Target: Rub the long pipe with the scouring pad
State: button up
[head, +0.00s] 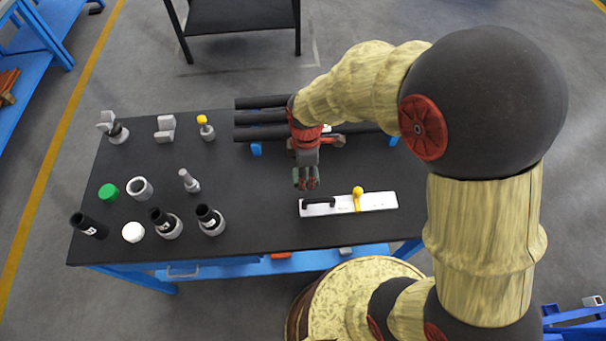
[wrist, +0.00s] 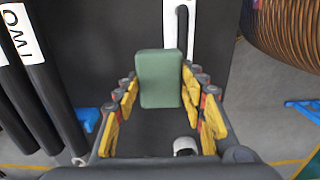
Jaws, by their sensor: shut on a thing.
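Several dark pipes lie side by side at the back of the black table, including a front one (head: 258,134) and a middle one (head: 258,118). I cannot tell which is the long pipe; my arm hides part of them. The pad is only a small green patch in the head view.
A white board (head: 380,201) with black and yellow fittings lies to the right of my gripper. Blue supports (head: 256,149) stand by the pipes. Black-necked fittings (head: 210,220), a grey ring (head: 140,188) and a green cap (head: 108,192) stand on the left of the table.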

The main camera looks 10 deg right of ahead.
jog(key=o, duration=0.6)
jog(key=c, duration=0.5)
jog(key=shift+o, duration=0.2)
